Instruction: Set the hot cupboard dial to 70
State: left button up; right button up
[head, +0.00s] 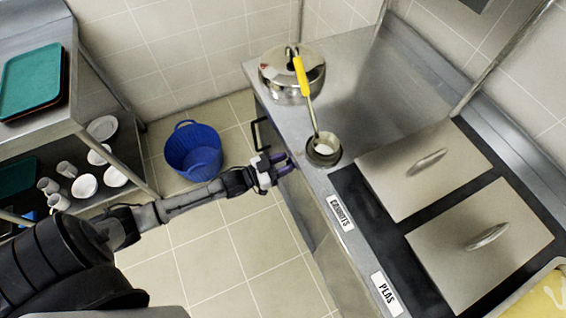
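The hot cupboard (322,232) is the steel counter unit running down the right of the head view, its front facing left. The dial cannot be made out; that part of the front is steep to the view and partly behind my gripper. My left gripper (287,164) is at the upper front edge of the cupboard, just below a black handle (257,134). Its two dark purple fingers point right at the front and look apart, with nothing seen between them. Whether they touch the front cannot be told. My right gripper is out of view.
On the counter stand a lidded steel pot (292,84) and a small pot (323,151) holding a yellow-handled ladle (301,76). A blue basket (192,152) is on the floor. Shelves (85,130) with crockery stand left.

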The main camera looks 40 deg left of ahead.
pick_arm(q)
jog(key=shift+c, duration=0.5)
grip_shut()
jog(key=shift+s+d+f+m+p, duration=0.1)
jog(key=shift+d+f+m, duration=0.25)
jog(key=shift+m, duration=3.6)
jog(key=shift+s+d+f+m+p, duration=0.1)
jog(key=shift+f+m, duration=0.45)
jog(key=shift+m, duration=3.45)
jog(key=shift+s+d+f+m+p, duration=0.1)
jog(key=shift+d+f+m, duration=0.25)
jog(key=shift+m, duration=3.6)
jog(key=shift+a+f, duration=0.1)
